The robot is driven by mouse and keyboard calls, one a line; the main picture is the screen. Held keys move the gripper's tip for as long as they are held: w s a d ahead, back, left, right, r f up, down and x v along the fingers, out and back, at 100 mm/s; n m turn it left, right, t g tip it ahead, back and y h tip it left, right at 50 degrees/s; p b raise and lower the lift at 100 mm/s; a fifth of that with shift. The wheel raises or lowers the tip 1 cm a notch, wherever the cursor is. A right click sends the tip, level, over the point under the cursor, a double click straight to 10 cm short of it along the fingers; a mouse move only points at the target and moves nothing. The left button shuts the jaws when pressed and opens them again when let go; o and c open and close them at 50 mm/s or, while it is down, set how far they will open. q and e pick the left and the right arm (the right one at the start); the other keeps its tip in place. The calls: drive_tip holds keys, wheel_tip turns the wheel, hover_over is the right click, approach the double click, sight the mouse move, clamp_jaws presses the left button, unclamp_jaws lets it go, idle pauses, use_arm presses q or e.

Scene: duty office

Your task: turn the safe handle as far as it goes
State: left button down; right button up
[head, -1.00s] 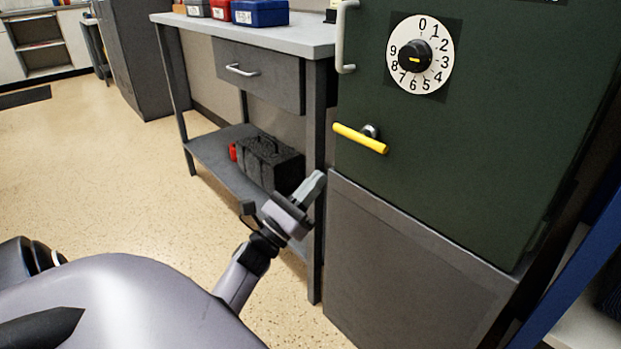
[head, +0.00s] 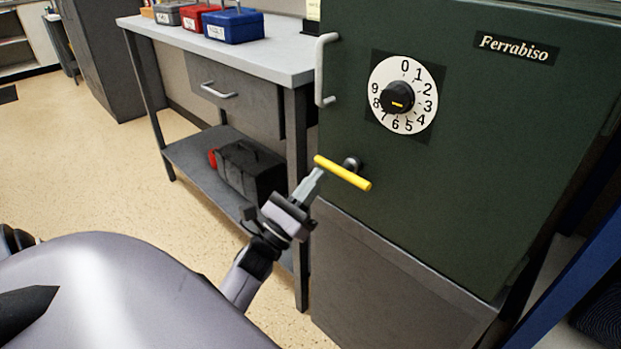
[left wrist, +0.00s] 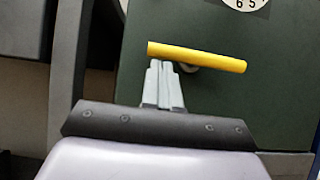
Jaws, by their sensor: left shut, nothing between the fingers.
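The safe handle (head: 343,173) is a yellow bar on a grey hub, on the front of the dark green safe (head: 440,170). It lies nearly level, its right end a little lower in the head view. My left gripper (head: 314,176) is shut and empty, its tips just below the bar's left end. In the left wrist view the handle (left wrist: 197,57) crosses ahead of the closed fingers (left wrist: 161,66), which meet or nearly meet its underside left of the hub. Whether they touch cannot be told. My right gripper is not in view.
A numbered dial (head: 403,95) sits above the handle, and a grey pull (head: 326,70) is at the safe's left edge. A grey workbench (head: 220,55) stands close at left, with boxes on top and a black bag (head: 250,170) on its shelf.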

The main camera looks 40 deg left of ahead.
use_arm(q)
drive_tip(key=shift+r+m, duration=0.1)
drive_tip(key=shift+m, duration=0.3)
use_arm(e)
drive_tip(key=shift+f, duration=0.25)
use_arm(q)
drive_tip(key=shift+a+r+b, duration=0.1)
drive_tip(key=shift+b, duration=0.2)
drive_tip(key=shift+r+m+h, duration=0.1)
drive_tip(key=shift+m+h, duration=0.5)
drive_tip(key=shift+m, duration=0.1)
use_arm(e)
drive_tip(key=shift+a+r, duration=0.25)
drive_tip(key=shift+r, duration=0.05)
